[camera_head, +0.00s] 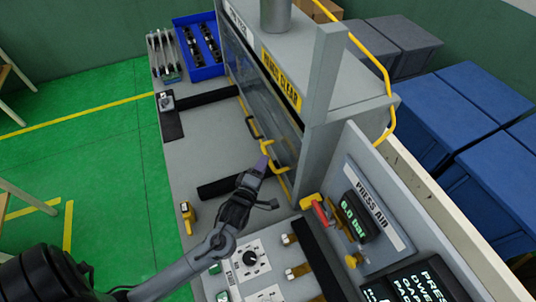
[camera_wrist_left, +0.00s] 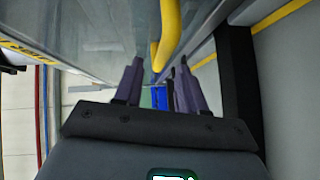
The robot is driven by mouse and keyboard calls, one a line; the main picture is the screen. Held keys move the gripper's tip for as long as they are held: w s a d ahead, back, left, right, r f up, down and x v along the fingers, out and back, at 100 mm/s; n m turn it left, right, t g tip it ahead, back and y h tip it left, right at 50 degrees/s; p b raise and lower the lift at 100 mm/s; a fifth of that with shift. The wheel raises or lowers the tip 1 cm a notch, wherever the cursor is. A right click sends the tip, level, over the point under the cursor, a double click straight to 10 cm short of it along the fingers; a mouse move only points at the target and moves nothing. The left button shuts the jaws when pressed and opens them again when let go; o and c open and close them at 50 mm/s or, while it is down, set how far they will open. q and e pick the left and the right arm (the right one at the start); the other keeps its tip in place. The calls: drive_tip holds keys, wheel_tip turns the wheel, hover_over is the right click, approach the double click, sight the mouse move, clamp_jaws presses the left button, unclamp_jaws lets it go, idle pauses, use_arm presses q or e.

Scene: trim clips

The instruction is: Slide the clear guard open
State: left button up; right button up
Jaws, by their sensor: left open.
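The clear guard (camera_head: 258,92) is a see-through panel on the front of the grey press, and dark parts show behind it. A yellow handle (camera_head: 251,126) runs along its lower front. My left gripper (camera_head: 268,180) is open at the near part of this handle, its purple finger overlapping it in the head view. In the left wrist view, the yellow handle (camera_wrist_left: 167,35) comes down from the top to between the open fingers (camera_wrist_left: 158,82). I cannot tell whether a finger touches it. The guard (camera_wrist_left: 95,35) also fills the upper left there. My right gripper is not in view.
A blue tray (camera_head: 205,66) with dark clips stands at the far left of the grey bench. The press air panel (camera_head: 360,215) with a red-handled valve (camera_head: 320,212) is at right. A control box (camera_head: 250,262) lies near my left arm. Blue bins (camera_head: 455,110) stand right.

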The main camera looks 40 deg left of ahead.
use_arm(q)
drive_tip(key=shift+x, duration=2.6)
drive_tip(key=shift+f, duration=0.1)
clamp_jaws()
